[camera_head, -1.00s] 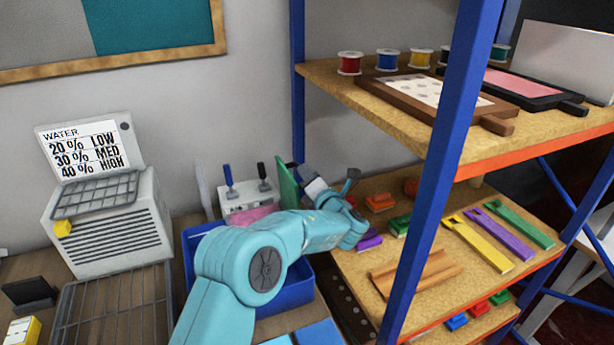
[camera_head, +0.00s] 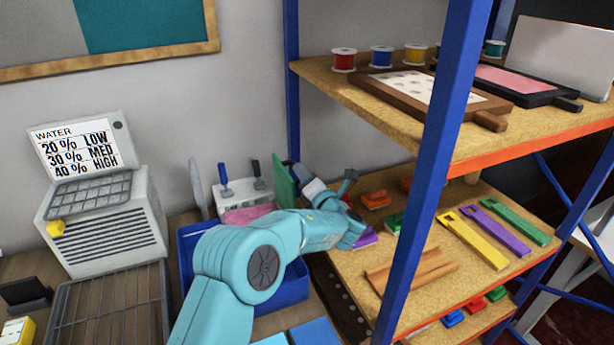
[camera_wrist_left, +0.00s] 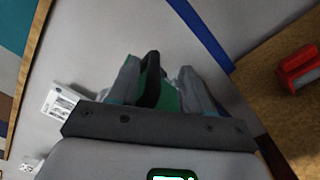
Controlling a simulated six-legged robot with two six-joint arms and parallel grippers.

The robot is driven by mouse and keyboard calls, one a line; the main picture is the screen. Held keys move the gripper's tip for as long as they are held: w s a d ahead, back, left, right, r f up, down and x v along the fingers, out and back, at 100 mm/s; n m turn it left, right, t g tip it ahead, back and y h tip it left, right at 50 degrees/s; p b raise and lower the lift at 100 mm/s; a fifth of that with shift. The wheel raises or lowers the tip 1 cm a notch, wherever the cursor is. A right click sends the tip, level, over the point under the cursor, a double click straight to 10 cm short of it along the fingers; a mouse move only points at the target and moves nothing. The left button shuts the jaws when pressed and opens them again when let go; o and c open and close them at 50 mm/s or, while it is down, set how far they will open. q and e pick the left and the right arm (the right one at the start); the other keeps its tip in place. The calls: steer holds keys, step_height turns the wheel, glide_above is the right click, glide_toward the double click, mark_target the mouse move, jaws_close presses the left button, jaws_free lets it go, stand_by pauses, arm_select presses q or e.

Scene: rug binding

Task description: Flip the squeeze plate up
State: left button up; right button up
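Contact is unclear. My right gripper is in neither view.
A white box (camera_head: 243,202) with blue and black levers stands behind the tub, with a pink piece (camera_head: 247,215) in front. A blue shelf post (camera_head: 433,170) and shelves with clips and trays stand close on the right. A grey meter (camera_head: 103,225) stands left.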

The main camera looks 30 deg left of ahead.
arm_select(q)
steer(key=shift+f, duration=0.3)
steer(key=b+v, duration=0.4)
steer(key=v, duration=1.2)
steer(key=shift+d+r, duration=0.15)
steer(key=shift+r, duration=0.15)
steer(key=shift+s, duration=0.1)
